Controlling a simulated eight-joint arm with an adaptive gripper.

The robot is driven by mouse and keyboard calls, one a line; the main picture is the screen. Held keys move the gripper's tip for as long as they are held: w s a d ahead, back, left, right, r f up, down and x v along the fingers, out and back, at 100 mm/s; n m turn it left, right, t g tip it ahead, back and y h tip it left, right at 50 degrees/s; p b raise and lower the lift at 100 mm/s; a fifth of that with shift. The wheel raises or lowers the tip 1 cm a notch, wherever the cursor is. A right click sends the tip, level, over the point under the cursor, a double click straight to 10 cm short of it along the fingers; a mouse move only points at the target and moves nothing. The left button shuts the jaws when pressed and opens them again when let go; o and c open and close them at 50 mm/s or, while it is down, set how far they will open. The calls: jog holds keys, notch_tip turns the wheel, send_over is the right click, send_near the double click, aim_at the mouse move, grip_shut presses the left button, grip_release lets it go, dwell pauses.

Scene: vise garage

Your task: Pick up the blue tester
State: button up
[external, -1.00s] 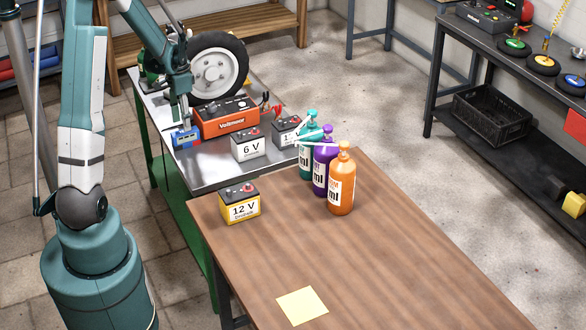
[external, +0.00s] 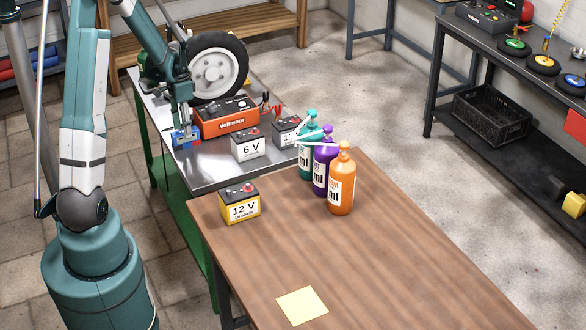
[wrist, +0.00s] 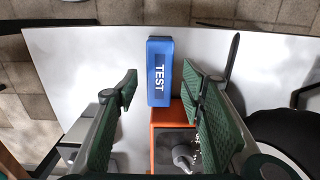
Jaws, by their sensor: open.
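The blue tester (external: 183,137) lies on the metal bench top at its left edge, beside the orange Voltmeor box. In the wrist view the tester (wrist: 160,72) is a blue block with the white word TEST, between and just beyond my two fingers. My gripper (wrist: 160,82) is open and empty. The left finger stands apart from the tester with a clear gap, and the right finger is closer to its side. In the external view my gripper (external: 184,125) is right above the tester and hides part of it.
The orange Voltmeor box (external: 227,117) stands right next to the tester, with a wheel (external: 218,68) behind it. A 6 V battery (external: 249,144) stands on the bench nearby. The wooden table in front holds a yellow 12 V battery (external: 240,205) and bottles (external: 341,185).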

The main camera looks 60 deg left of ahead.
jog(key=shift+s+f+b, duration=0.1)
jog(key=shift+f+b, duration=0.6)
jog(key=shift+f, duration=1.7)
jog(key=c, duration=1.1)
